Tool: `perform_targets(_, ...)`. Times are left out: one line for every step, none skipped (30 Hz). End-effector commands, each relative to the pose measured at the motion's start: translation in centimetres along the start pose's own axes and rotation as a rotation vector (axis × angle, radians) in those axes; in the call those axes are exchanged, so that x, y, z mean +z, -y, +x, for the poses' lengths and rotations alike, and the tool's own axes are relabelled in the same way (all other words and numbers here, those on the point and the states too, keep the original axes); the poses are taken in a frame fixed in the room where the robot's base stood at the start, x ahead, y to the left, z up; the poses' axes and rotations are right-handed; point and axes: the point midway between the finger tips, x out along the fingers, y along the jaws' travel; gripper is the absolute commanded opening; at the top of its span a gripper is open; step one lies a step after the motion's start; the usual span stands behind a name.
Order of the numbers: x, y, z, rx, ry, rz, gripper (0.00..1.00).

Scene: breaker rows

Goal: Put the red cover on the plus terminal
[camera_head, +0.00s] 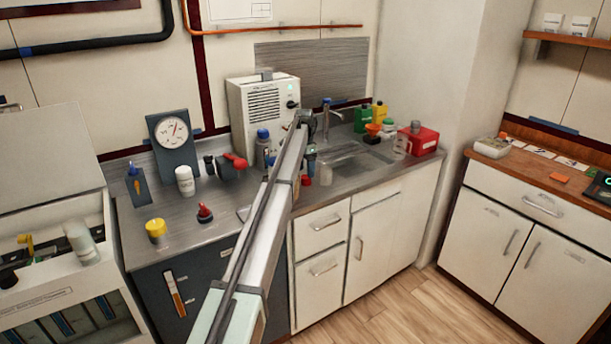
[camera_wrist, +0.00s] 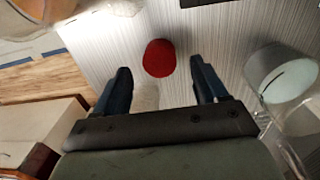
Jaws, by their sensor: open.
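A small red cap, likely the red cover (camera_wrist: 159,58), stands on the striped metal counter in the wrist view. In the head view a red piece (camera_head: 306,181) shows at the counter's front, beside my arm; it looks like the same cap. My gripper (camera_wrist: 160,66) is open and empty, its dark fingers apart. The cap appears in the gap between the fingertips and slightly beyond them; neither finger visibly touches it. My forearm hides part of the counter in the head view. I cannot make out a plus terminal in either view.
A grey-green round object (camera_wrist: 280,73) and clear ware stand right of the fingers in the wrist view. In the head view, a sink (camera_head: 350,160), bottles and a red can (camera_head: 420,140) lie to the right. A red-black piece (camera_head: 205,212) and yellow jar (camera_head: 156,231) stand left.

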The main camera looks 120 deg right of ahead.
Motion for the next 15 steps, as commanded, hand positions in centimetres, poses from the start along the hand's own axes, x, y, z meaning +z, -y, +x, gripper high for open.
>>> perform_targets(-0.1,0.1,-1.2,-0.001,-0.001,0.000,0.72)
perform_targets(-0.1,0.1,-1.7,-0.001,-0.001,0.000,0.72)
perform_targets(-0.1,0.1,-2.5,-0.001,-0.001,0.000,0.72)
perform_targets(-0.1,0.1,-3.1,-0.001,-0.001,0.000,0.72)
perform_targets(-0.1,0.1,-3.6,-0.001,-0.001,0.000,0.72)
perform_targets(-0.1,0.1,-4.3,-0.001,-0.001,0.000,0.72)
perform_targets(-0.1,0.1,-4.8,-0.001,-0.001,0.000,0.72)
perform_targets(-0.1,0.1,-5.3,-0.001,-0.001,0.000,0.72)
perform_targets(-0.1,0.1,-5.8,-0.001,-0.001,0.000,0.72)
perform_targets(-0.1,0.1,-6.3,-0.001,-0.001,0.000,0.72)
perform_targets(-0.1,0.1,-6.7,-0.001,-0.001,0.000,0.72)
perform_targets(0.0,0.1,-7.1,0.000,-0.001,0.000,0.72)
perform_targets(0.0,0.1,-7.4,0.000,0.000,0.000,0.72)
perform_targets(0.0,0.1,-7.6,0.000,0.000,0.000,0.72)
perform_targets(0.0,0.0,-7.9,0.000,0.000,0.000,0.72)
